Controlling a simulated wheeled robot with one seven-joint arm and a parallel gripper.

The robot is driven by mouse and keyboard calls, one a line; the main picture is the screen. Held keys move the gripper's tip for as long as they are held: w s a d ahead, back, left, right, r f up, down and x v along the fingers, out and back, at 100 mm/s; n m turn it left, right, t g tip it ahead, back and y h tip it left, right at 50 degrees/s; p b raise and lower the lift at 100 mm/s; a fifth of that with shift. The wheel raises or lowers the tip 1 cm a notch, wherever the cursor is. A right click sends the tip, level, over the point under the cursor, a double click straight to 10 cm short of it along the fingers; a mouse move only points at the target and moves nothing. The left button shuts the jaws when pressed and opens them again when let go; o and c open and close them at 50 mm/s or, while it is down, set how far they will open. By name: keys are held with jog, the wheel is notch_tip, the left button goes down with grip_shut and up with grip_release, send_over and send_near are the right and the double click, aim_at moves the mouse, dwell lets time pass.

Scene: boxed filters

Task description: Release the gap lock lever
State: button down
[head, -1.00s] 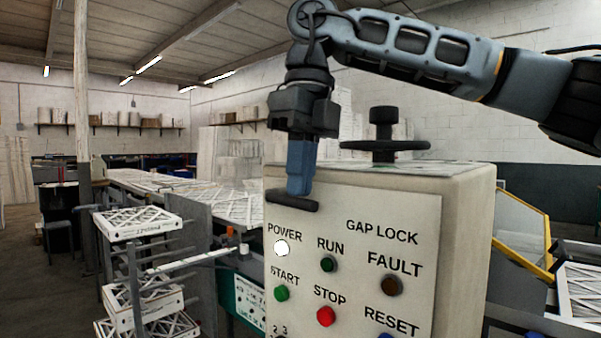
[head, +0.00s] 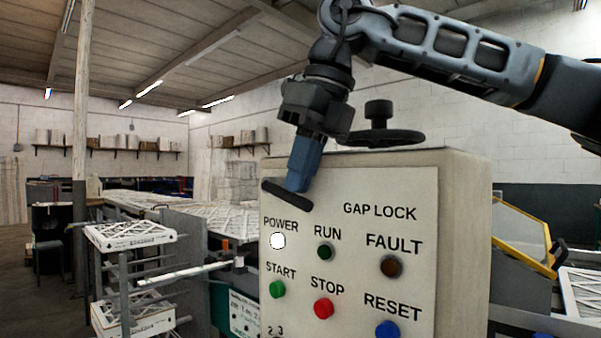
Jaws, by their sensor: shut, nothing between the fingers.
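The control box (head: 465,230) fills the centre right of the head view, its front panel lettered GAP LOCK (head: 380,212). A black bar (head: 273,189), apparently the gap lock lever, sits at the panel's upper left, above the POWER lamp. It slants down to the right. My gripper (head: 298,180), with blue fingers, points down from above, tilted to the left at its tip. It is shut and holds nothing. The fingertips overlap the middle of the bar in the picture; I cannot tell for sure whether they touch it.
A black handwheel (head: 378,137) stands on top of the box, right of my gripper. The green START (head: 277,289), red STOP (head: 323,308) and blue RESET (head: 388,330) buttons are below on the panel. A rack with filter frames (head: 130,236) stands to the left.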

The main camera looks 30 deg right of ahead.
jog(key=shift+r, duration=0.1)
jog(key=shift+r+p, duration=0.35)
jog(key=p+v, duration=0.2)
jog(key=v, duration=1.1)
jog(key=shift+r, duration=0.1)
